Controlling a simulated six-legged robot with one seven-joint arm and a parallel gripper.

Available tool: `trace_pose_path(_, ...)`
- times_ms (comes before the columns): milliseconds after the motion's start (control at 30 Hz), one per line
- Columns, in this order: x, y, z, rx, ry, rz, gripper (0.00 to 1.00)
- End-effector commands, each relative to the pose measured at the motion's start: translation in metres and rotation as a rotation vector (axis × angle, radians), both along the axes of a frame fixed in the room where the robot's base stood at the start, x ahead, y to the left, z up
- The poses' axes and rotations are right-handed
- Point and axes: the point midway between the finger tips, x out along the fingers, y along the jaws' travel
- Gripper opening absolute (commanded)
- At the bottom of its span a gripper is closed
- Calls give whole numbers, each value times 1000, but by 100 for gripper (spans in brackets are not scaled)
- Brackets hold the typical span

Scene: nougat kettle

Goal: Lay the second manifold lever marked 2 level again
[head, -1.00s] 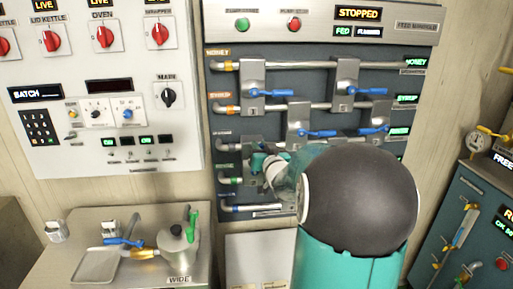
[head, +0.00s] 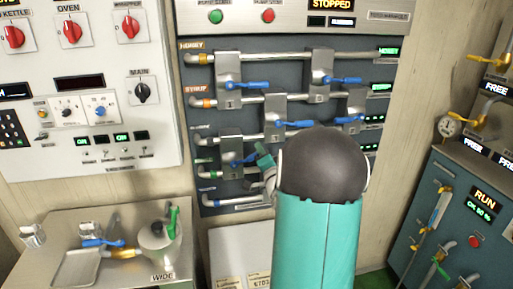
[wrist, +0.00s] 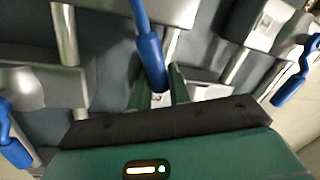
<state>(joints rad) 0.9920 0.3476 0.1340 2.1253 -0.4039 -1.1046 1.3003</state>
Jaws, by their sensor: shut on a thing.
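A manifold panel carries several blue levers on grey metal plates. My gripper (head: 262,158) is at the lower-left blue lever (head: 241,161), which tilts slightly up toward the right. In the wrist view, my gripper (wrist: 158,88) is shut on this lever's blue handle (wrist: 151,60), with a green finger on each side. A small pale label shows between the fingers, but I cannot read its number. The upper-left lever (head: 240,86), upper-right lever (head: 340,81), middle lever (head: 295,124) and right lever (head: 345,120) look nearly level. Their plate numbers are too small to read.
Horizontal steel pipes (head: 270,55) cross the panel close around my gripper. A control board (head: 80,140) hangs left. A blue-green cabinet (head: 450,215) stands right.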

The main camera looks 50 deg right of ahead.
Motion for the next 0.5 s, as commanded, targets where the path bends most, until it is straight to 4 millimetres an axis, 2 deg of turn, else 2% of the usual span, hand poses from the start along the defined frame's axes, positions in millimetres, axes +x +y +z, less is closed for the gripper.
trace_pose_path(200, -5, -7, -22, 165, -107, -3, 0)
trace_pose_path(500, -7, -9, -41, 327, -219, -3, 0)
